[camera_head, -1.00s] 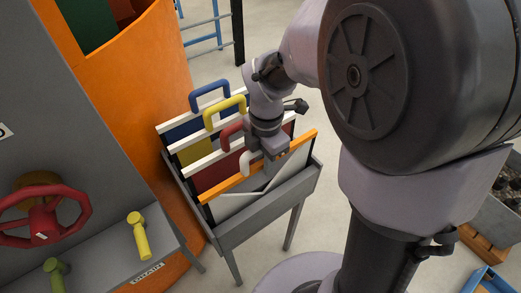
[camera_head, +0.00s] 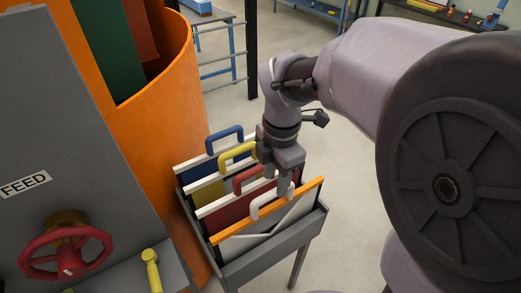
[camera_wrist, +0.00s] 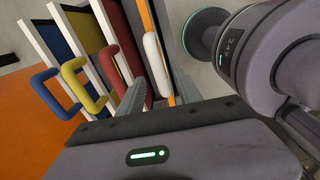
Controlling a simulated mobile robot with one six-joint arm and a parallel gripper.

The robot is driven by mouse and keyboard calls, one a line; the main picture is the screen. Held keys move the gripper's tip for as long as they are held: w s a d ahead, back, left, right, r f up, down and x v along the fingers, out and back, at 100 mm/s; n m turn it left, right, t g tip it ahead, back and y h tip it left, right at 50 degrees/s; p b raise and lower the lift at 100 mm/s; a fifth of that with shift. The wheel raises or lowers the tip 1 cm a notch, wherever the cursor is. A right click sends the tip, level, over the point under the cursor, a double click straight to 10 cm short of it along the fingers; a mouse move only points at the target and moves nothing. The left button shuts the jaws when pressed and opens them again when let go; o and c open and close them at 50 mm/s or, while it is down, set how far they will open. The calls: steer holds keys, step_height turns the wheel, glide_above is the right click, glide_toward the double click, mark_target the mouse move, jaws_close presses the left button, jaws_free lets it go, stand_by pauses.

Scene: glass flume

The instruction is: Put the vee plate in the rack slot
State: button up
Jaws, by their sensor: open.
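The likely vee plate (camera_head: 285,222) is a pale panel with a V-shaped outline, an orange top bar and a white handle (camera_head: 264,204). It stands in the front of the grey rack (camera_head: 270,262); whether it is fully seated I cannot tell. My gripper (camera_head: 277,192) is open and points down at the white handle. In the wrist view, the gripper fingers (camera_wrist: 158,95) are apart, and the white handle (camera_wrist: 152,54) shows beyond and between them. I see no grip on the handle. The plate's lower part is hidden by the rack's front wall.
Plates with red (camera_head: 247,180), yellow (camera_head: 237,155) and blue (camera_head: 224,138) handles stand behind, close to my gripper. A grey panel with a red handwheel (camera_head: 68,247) and a curved orange wall (camera_head: 178,90) stand left. Floor right of the rack is clear.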

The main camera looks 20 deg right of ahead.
steer(key=s+a+r+m+t+y, duration=0.1)
steer(key=s+m, duration=0.5)
steer(key=m, duration=0.6)
steer(key=s+a+r+m+t, duration=0.3)
steer(key=s+r+m+t, duration=0.1)
steer(key=m, duration=0.9)
steer(key=s+r, duration=0.1)
steer(key=s, duration=0.1)
steer(key=shift+s+y, duration=0.4)
